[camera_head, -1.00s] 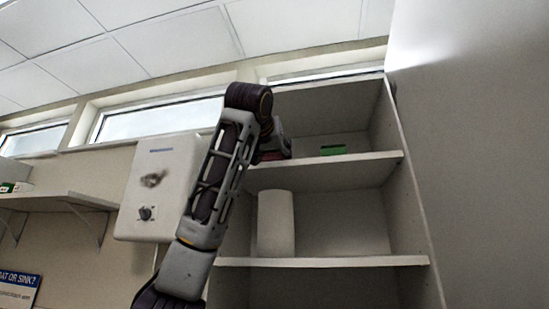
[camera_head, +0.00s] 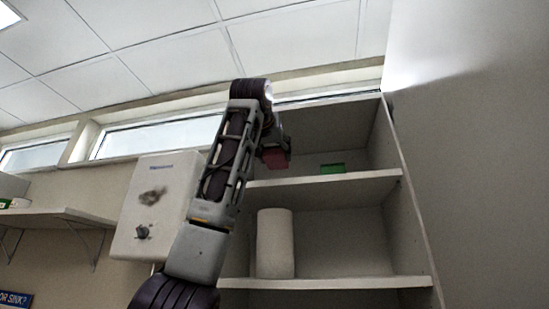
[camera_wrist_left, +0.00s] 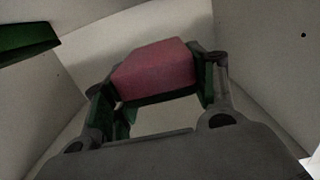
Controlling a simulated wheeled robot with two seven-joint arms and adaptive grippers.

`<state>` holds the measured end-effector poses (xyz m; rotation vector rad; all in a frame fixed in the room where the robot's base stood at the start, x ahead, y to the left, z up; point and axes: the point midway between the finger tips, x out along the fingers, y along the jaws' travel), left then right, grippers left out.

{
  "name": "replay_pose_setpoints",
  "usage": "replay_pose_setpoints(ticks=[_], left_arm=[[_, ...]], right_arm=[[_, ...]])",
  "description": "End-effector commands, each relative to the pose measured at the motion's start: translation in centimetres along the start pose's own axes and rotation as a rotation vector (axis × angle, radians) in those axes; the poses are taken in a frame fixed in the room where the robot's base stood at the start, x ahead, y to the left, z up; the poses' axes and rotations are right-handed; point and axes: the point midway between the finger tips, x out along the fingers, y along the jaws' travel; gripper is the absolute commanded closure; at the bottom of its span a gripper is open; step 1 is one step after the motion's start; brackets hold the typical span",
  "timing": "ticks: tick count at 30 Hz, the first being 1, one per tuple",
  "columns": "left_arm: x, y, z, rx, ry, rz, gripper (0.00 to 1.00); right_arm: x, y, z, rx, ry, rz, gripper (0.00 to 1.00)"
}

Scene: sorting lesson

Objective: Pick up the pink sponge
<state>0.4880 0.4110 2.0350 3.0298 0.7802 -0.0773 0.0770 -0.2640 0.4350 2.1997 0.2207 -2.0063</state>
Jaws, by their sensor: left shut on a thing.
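The pink sponge (camera_wrist_left: 155,70) is a pink block between the two fingers of my left gripper (camera_wrist_left: 158,88) in the left wrist view. The gripper is shut on it. In the head view the sponge (camera_head: 274,158) shows as a dark pink block below my left gripper (camera_head: 272,142), just above the upper shelf board. The wrist view shows no clear contact between the sponge and the shelf. My right gripper is in neither view.
A green object (camera_head: 332,168) lies on the upper shelf (camera_head: 360,183) to the right; it also shows in the wrist view (camera_wrist_left: 28,42). A white cylinder (camera_head: 275,245) stands on the shelf below. A white wall box (camera_head: 157,205) hangs left of my arm. A side panel bounds the shelves at right.

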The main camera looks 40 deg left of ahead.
Motion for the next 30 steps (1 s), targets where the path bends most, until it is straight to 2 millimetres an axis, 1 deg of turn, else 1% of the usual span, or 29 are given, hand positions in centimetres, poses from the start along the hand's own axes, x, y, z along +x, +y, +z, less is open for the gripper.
replay_pose_setpoints(ticks=[1,9,21,27,30], left_arm=[[-0.8,0.7,0.0,0.002,0.003,0.004,0.51],[-4.4,3.7,0.4,0.001,0.002,0.003,0.51],[-10.6,8.7,0.6,0.001,0.003,0.003,0.51],[-13.1,10.7,0.7,0.001,0.002,0.002,0.51],[-13.9,11.4,0.7,0.001,0.001,0.002,0.51]], right_arm=[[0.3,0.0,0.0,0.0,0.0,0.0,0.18],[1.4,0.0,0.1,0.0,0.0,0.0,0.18],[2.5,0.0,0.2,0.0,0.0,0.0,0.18],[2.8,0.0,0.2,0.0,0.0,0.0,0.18],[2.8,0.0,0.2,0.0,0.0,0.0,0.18]])
